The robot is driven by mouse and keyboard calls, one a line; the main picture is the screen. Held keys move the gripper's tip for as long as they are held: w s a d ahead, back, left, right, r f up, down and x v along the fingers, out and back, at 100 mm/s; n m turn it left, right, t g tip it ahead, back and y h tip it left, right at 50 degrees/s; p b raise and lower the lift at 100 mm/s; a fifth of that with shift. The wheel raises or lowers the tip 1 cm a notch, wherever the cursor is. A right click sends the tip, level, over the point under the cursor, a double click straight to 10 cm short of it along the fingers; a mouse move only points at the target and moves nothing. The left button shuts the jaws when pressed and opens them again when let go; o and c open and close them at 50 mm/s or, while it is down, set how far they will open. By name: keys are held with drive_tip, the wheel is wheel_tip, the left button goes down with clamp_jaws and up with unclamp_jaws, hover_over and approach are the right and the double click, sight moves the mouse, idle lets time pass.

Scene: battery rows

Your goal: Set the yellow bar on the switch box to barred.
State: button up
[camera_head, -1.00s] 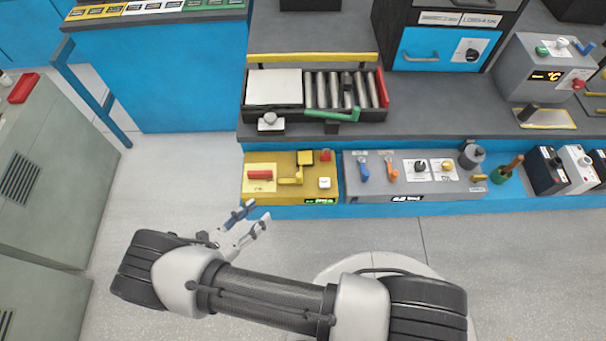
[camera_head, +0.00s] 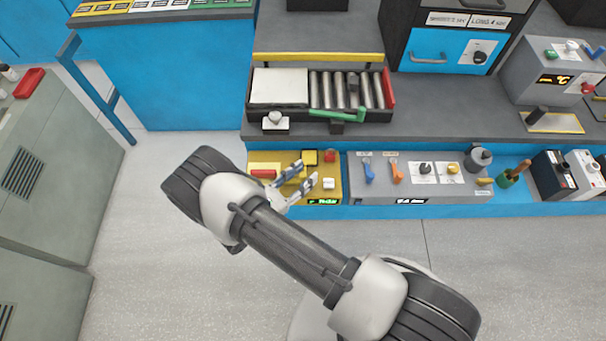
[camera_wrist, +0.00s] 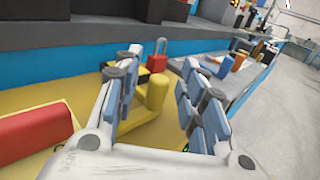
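The yellow switch box (camera_head: 335,190) is on the low blue ledge. It has a red handle (camera_head: 263,174) at left, a red padlock-like block (camera_head: 330,156) at back right and a white button (camera_head: 328,184). The red handle (camera_wrist: 35,132) and the padlock-like block (camera_wrist: 157,62) also show in the wrist view. The yellow bar (camera_wrist: 157,92) stands up as a rounded post between my fingers in the wrist view, its lower part running left. In the head view my gripper (camera_head: 307,173) mostly hides it. My gripper (camera_wrist: 160,72) is open; contact with the bar cannot be told.
A grey switch panel (camera_head: 440,188) with blue and orange levers stands right of the box. A roller tray (camera_head: 290,116) with a green handle is on the shelf above. A grey cabinet (camera_head: 60,180) stands at left. The floor in front is clear.

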drive_tip(key=shift+w+d, duration=0.2)
drive_tip(key=shift+c, duration=0.6)
clamp_jaws()
